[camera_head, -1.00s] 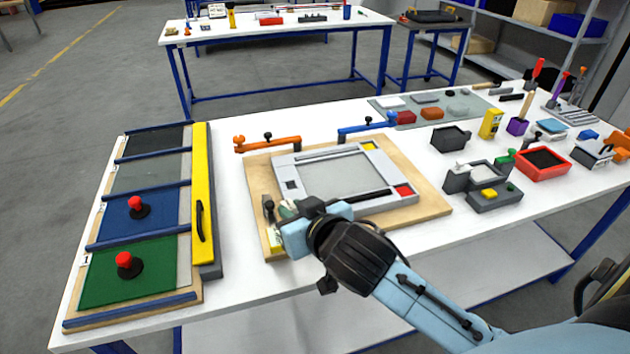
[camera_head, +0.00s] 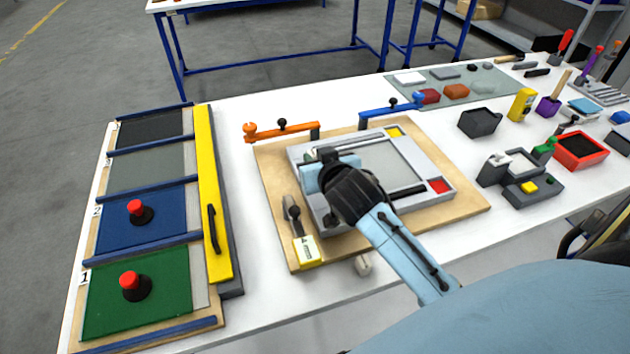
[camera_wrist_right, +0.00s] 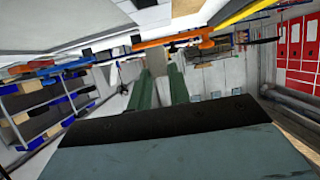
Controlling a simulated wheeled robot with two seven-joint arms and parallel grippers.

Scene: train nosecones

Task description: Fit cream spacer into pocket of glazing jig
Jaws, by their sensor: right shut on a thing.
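The glazing jig is a pale grey frame (camera_head: 432,160) on a wooden base board (camera_head: 465,207), with a yellow patch at its far corner and a red one at its near right corner. My right gripper (camera_head: 312,158) is over the frame's left side and hides part of it. In the right wrist view, its green fingers (camera_wrist_right: 164,88) are shut on a small cream piece, the cream spacer (camera_wrist_right: 157,62), which shows between their tips. I cannot tell whether the spacer touches the jig or sits in a pocket. My left gripper is not in view.
An orange clamp (camera_head: 285,130) and a blue clamp (camera_head: 390,109) stand along the jig's far side. A yellow-tagged tool (camera_head: 304,243) lies on the board's near left. A small beige object (camera_head: 363,265) is at the table's front edge. A panel rack with a yellow bar (camera_head: 212,200) stands left.

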